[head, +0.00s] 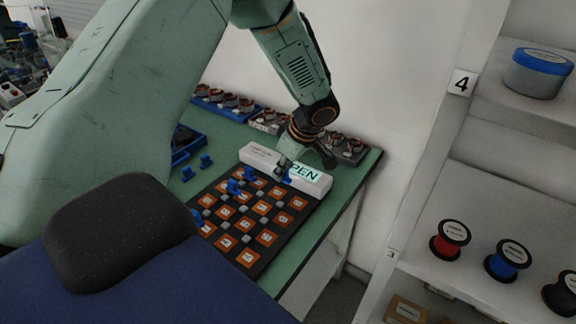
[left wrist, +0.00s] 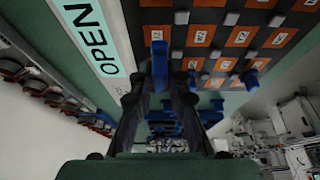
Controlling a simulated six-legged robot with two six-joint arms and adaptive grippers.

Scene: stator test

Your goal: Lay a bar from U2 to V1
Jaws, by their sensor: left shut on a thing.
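The black board (head: 222,258) carries rows of orange labelled tiles and small grey posts. My left gripper (head: 284,171) is over the board's far edge, in front of the white box with the OPEN display (head: 316,178). In the left wrist view the gripper (left wrist: 159,82) is shut on a blue bar (left wrist: 159,60), which stands out past the fingertips toward the tiles. Whether the bar touches the board cannot be told. Other blue bars sit on the board (head: 234,187), and one shows in the left wrist view (left wrist: 249,78).
Loose blue pieces (head: 205,161) lie on the green table (head: 345,190) left of the board. Trays of copper-coloured parts (head: 345,147) line the table's back. A shelf (head: 452,195) with spools (head: 508,260) stands at right.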

